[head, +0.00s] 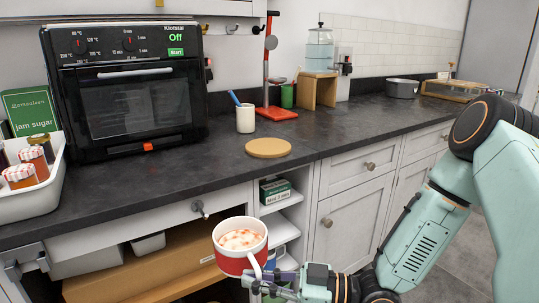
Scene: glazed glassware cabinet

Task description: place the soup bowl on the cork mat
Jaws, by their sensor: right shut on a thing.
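The soup bowl (232,262) is red outside with a white rim and a pale, speckled filling. It is upright, in front of and below the counter edge. My right gripper (262,283) is shut on its handle at the right side of the bowl. The cork mat (268,148) is a round tan disc lying flat on the dark counter, with nothing on it. The bowl is apart from the mat, nearer to me and lower in the picture. My left gripper is not in view.
A white cup (246,119) with a blue utensil stands just behind the mat, and a red stand (276,113) is farther back. A black oven (125,85) stands to the left. A white tray (42,200) holds jars. The counter right of the mat is clear.

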